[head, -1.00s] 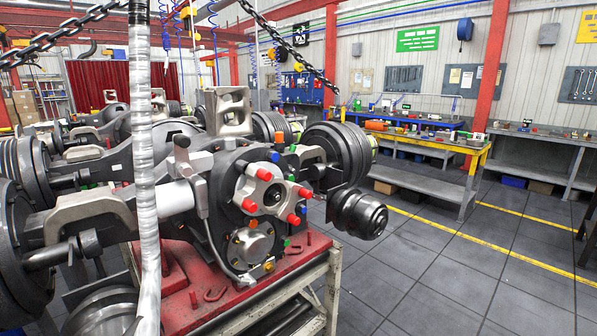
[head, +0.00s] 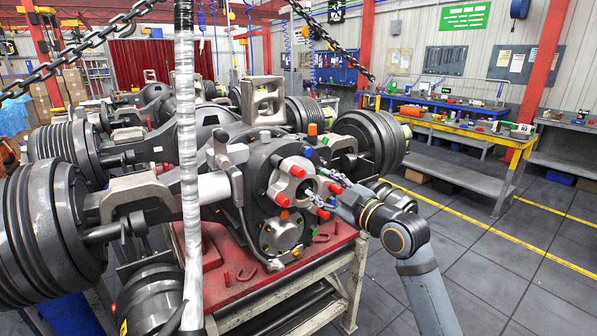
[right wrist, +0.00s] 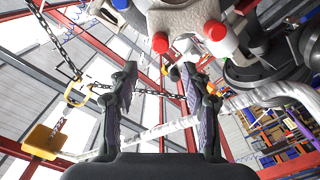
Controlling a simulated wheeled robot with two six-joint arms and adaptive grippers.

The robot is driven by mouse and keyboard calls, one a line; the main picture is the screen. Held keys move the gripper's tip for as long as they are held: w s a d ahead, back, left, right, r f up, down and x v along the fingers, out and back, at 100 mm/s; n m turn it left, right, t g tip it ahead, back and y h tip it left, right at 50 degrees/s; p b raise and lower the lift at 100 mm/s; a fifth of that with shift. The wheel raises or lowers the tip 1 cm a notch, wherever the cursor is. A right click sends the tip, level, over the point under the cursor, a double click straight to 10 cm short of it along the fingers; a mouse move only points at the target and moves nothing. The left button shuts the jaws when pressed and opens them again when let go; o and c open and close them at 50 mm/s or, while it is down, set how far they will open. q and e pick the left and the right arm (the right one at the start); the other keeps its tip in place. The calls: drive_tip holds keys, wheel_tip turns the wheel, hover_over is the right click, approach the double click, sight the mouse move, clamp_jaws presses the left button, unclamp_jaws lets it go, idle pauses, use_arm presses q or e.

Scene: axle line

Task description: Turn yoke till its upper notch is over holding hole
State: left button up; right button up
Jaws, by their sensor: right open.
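The yoke (head: 283,184) is a pale metal flange with red caps on the front of the dark axle housing (head: 257,168). In the right wrist view the yoke (right wrist: 180,18) fills the top, with two red caps showing. I cannot make out its upper notch or the holding hole. My right gripper (head: 322,190) is at the right side of the yoke, its fingers open, one higher and one lower. In the right wrist view the open fingers (right wrist: 158,72) are apart with nothing held between them. My left gripper is not in view.
A red-topped stand (head: 235,290) carries the axle. A silver-wrapped vertical hose (head: 187,190) hangs in front of it, and chains (head: 330,38) hang overhead. A brake drum (head: 375,145) is behind my right arm. A workbench (head: 450,135) stands at the back right; open floor lies before it.

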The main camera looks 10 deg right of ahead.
sight(301, 173)
drive_tip(key=p+x, duration=0.3)
drive_tip(key=x, duration=0.6)
drive_tip(key=shift+w+p, duration=0.1)
drive_tip(key=shift+p, duration=0.25)
drive_tip(key=shift+w+a+f, duration=0.1)
drive_tip(key=shift+w+a, duration=0.1)
drive_tip(key=shift+w, duration=0.4)
